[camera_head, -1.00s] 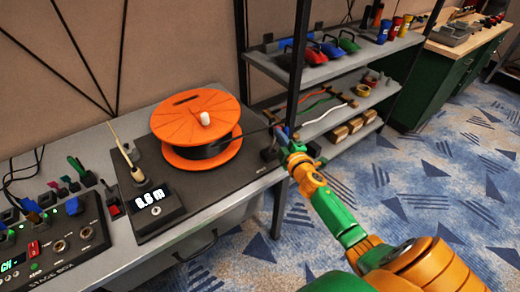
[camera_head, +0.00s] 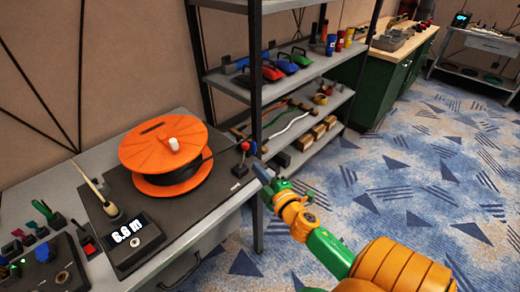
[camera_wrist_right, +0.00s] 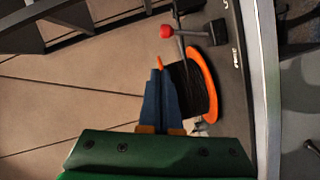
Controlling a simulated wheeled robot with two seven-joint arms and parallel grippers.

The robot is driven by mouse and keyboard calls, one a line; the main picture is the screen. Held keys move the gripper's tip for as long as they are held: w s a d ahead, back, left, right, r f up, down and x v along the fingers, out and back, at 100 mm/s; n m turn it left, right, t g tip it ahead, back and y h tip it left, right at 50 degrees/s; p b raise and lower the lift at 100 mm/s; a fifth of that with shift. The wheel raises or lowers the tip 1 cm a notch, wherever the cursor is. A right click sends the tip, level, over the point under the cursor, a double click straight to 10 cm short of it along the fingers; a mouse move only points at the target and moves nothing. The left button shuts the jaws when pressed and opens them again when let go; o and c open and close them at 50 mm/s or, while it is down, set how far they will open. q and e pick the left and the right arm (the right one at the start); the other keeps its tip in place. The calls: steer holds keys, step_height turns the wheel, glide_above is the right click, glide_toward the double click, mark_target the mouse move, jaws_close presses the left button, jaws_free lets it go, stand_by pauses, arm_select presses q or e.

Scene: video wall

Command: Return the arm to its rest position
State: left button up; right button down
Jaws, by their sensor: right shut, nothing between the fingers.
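My right arm comes in from the lower right of the head view. Its gripper (camera_head: 263,173) is shut and empty, beside the right edge of the cable-reel bench, with the fingers pointing up and left. In the right wrist view the blue-grey fingers (camera_wrist_right: 160,98) are together, with nothing between them. A red-knobbed lever (camera_head: 244,147) stands at the bench edge, a little apart from the fingertips; it also shows in the right wrist view (camera_wrist_right: 166,31). My left gripper is in neither view.
An orange cable reel (camera_head: 165,155) sits on a dark base with a lit length display (camera_head: 127,235). Behind my gripper, a dark-framed shelf rack (camera_head: 226,81) holds several tools and cables. A green cabinet (camera_head: 378,80) stands farther back. Open blue carpet (camera_head: 400,190) lies to the right.

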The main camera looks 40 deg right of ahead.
steer(key=shift+s+a+r, duration=0.15)
steer(key=shift+s+a, duration=0.15)
steer(key=shift+s, duration=0.35)
steer(key=s+a+f+m+g, duration=0.1)
steer(key=s+f+m+g, duration=0.15)
steer(key=f, duration=0.55)
steer(key=s+a+f+m+g+y, duration=0.1)
steer(key=s+a+f+g, duration=0.1)
steer(key=s+f, duration=0.35)
steer(key=s+a+f+m+g, duration=0.1)
steer(key=f+g, duration=0.1)
steer(key=f, duration=0.7)
steer(key=s+a+f+m+g, duration=0.1)
steer(key=s+a+f+g, duration=0.2)
steer(key=s+f, duration=0.2)
steer(key=s+a+f+m+g+y, duration=0.1)
steer(key=s+a+f+m+g, duration=0.1)
steer(key=s, duration=0.9)
steer(key=s+a+f+m+g+y, duration=0.1)
steer(key=s+a+f+g, duration=0.2)
steer(key=s+a+f, duration=0.2)
steer(key=s+f, duration=0.2)
steer(key=s, duration=0.1)
steer(key=shift+s+f+g, duration=0.3)
steer(key=shift+g, duration=0.05)
steer(key=shift+m, duration=0.25)
